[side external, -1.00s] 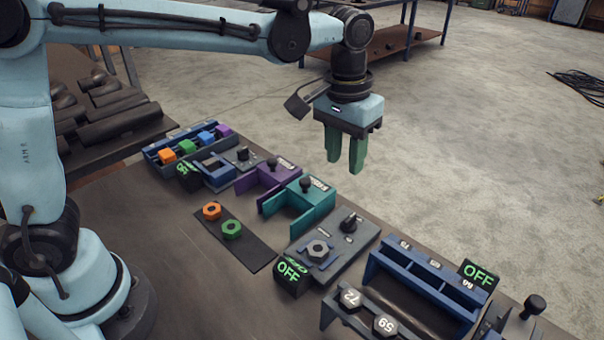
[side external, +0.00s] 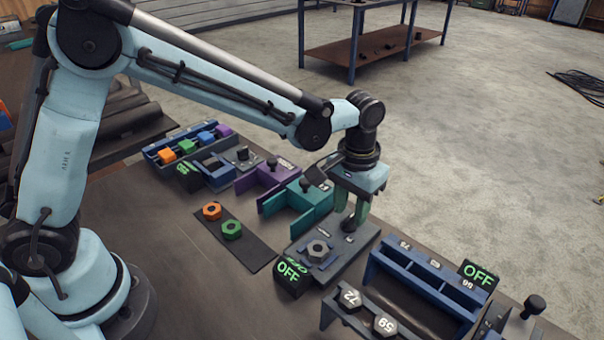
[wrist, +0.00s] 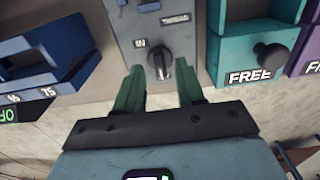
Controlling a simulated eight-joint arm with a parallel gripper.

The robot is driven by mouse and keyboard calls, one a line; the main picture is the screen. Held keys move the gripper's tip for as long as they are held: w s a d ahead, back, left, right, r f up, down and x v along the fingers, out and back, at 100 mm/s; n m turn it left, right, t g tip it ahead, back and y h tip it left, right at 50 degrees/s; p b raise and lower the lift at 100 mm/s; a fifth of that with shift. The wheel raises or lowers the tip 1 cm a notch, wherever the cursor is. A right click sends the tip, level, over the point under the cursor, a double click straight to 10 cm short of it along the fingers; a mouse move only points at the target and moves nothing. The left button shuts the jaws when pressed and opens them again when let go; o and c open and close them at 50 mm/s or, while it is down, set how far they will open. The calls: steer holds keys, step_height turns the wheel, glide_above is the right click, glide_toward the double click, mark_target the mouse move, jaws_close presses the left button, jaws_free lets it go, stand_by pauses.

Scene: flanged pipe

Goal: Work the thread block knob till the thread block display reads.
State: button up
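The thread block (side external: 333,246) is a grey plate with a hex nut (side external: 318,251) in a holder on it. Its black knob (side external: 348,223) also shows in the wrist view (wrist: 159,61), with a pale pointer line and a label reading "IN" beside it. The thread block display (side external: 289,272) reads "OFF" in green. My gripper (side external: 350,218) has its green fingers down around the knob, one on each side. In the wrist view the gripper (wrist: 160,75) is open, with gaps between the fingers and the knob.
A teal block (side external: 300,205) and a purple block (side external: 268,180) stand beside the thread block. A blue rack (side external: 425,275) with its own "OFF" display (side external: 478,275) is on the other side. Orange (side external: 212,211) and green (side external: 231,229) nuts lie on a dark mat (side external: 250,250).

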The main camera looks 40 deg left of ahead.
steer(key=shift+f, duration=0.8)
jaws_close()
steer(key=m, duration=0.6)
steer(key=shift+m, duration=0.3)
steer(key=m, duration=0.6)
steer(key=shift+m, duration=0.3)
